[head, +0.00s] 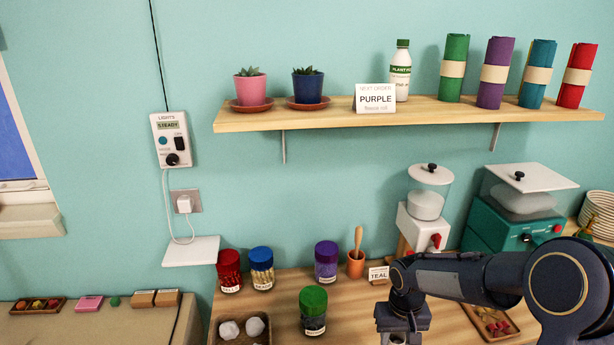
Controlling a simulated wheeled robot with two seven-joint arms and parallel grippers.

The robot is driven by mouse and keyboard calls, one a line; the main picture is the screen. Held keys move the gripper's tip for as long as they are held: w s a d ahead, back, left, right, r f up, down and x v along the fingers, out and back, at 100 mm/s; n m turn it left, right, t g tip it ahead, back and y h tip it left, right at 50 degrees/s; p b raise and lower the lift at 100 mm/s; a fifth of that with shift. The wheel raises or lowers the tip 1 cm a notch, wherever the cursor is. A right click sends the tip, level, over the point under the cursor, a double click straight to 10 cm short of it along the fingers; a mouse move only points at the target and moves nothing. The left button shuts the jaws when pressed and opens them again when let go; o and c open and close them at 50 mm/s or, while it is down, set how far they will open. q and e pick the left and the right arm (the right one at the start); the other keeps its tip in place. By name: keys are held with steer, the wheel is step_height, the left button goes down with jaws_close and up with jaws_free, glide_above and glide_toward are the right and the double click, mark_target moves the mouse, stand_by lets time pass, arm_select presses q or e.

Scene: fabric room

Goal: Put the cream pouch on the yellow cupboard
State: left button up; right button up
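I see no cream pouch in the head view. No clearly yellow cupboard shows either; a tan-topped surface (80,328) at the lower left is cut off by the frame, and I cannot tell if it is a cupboard. My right arm comes in from the right over the wooden counter. My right gripper (403,338) points down at the bottom edge, its fingers mostly cut off, so its opening and contents are unclear. My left gripper is not in view.
The wooden counter (285,300) holds several lidded jars, including a green-lidded one (313,310), and a teal dispenser (510,205). A wall shelf (350,118) above bears plants, a bottle and fabric rolls. Small items line the tan surface's back edge.

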steer(key=shift+s+a+f, duration=0.1)
steer(key=shift+s+f, duration=0.05)
steer(key=shift+f, duration=0.5)
steer(key=shift+s+f, duration=0.15)
steer(key=shift+f, duration=0.45)
arm_select(q)
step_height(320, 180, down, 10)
steer(key=b, duration=1)
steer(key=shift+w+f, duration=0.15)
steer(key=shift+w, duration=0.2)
arm_select(e)
step_height(320, 180, down, 12)
steer(key=s, duration=0.2)
steer(key=shift+r, duration=0.2)
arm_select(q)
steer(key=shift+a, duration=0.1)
